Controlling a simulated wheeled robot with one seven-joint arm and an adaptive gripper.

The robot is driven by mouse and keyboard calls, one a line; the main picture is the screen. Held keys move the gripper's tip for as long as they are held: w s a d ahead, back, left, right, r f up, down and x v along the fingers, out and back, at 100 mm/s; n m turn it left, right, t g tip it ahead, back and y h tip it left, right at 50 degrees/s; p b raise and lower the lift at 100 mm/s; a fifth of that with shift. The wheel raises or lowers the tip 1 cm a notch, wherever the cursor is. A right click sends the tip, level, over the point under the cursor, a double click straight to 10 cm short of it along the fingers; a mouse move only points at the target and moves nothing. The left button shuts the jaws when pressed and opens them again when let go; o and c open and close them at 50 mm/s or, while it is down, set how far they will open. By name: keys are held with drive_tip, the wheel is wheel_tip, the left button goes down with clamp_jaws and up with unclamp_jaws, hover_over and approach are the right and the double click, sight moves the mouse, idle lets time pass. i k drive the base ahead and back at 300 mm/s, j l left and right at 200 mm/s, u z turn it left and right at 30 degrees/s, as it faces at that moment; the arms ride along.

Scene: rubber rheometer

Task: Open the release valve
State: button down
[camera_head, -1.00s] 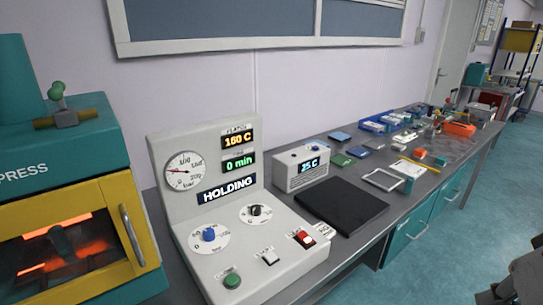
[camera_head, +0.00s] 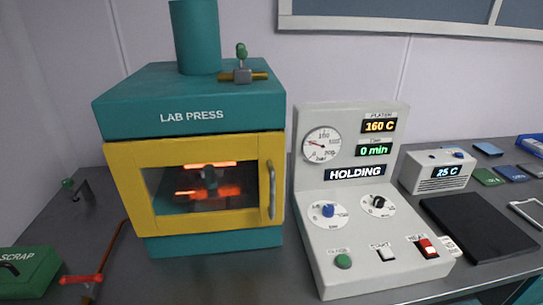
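The release valve (camera_head: 243,75) sits on top of the teal lab press (camera_head: 190,120), just right of its vertical cylinder. It has a brass horizontal body and a green handle (camera_head: 241,52) standing upright, across the line of the body. The press door (camera_head: 153,222) has a yellow frame and is shut, with an orange glow behind its window. The control panel (camera_head: 400,270) right of the press shows 160 C, 0 min and HOLDING. Its round gauge (camera_head: 321,147) has a needle, but the exact reading is too small to tell. My gripper is not in view.
A green SCRAP box (camera_head: 28,276) and a red-handled tool (camera_head: 95,277) lie left of the press. A small 25 C unit (camera_head: 436,171) and a black mat (camera_head: 478,226) are right of the panel. A wall stands close behind the bench.

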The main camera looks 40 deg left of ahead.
sight(97, 278)
drive_tip(key=u, duration=2.4)
drive_tip(key=i+l+z, duration=0.1)
drive_tip(key=i, duration=0.35)
drive_tip(key=i+l+z, duration=0.1)
drive_tip(key=i, duration=0.35)
